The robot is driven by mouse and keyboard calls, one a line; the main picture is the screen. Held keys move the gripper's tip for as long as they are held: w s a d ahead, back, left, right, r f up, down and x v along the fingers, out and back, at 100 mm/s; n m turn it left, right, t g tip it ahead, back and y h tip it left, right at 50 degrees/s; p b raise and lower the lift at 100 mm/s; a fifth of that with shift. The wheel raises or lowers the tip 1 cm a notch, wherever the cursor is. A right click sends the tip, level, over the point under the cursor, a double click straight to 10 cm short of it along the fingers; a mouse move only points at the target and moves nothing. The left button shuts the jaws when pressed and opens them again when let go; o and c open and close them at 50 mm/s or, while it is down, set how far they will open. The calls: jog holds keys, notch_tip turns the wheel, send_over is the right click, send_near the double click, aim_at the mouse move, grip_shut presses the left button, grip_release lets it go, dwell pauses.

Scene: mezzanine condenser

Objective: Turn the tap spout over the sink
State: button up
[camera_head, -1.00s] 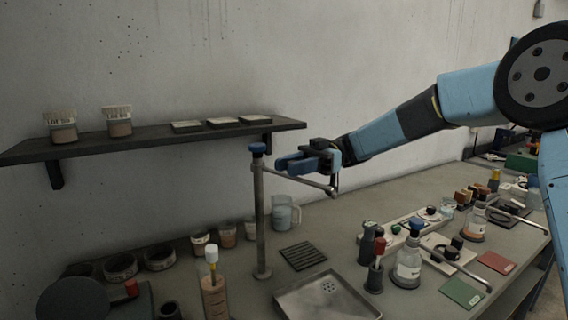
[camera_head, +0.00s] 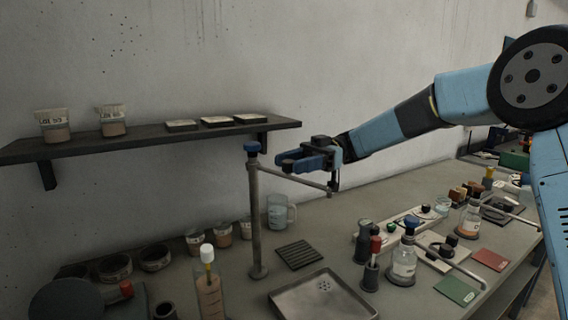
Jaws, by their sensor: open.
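The tap is a tall grey post (camera_head: 256,215) with a blue cap (camera_head: 252,147), standing on the bench behind the sink's left corner. Its thin spout (camera_head: 295,179) runs from near the top of the post to the right and ends in a short downturned tip (camera_head: 333,190). The sink (camera_head: 322,296) is a shallow grey metal basin with a drain, in front of the tap. My gripper (camera_head: 287,160) is open, with blue fingers pointing left toward the post, at or just above the spout. I cannot tell whether it touches the spout.
A clear jug (camera_head: 280,212) stands behind. A wall shelf (camera_head: 150,138) holds jars at upper left. Several bottles, including a blue-topped flask (camera_head: 404,262), stand right of the sink.

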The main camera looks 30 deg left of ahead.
jog(key=v, duration=1.2)
jog(key=shift+w, duration=0.2)
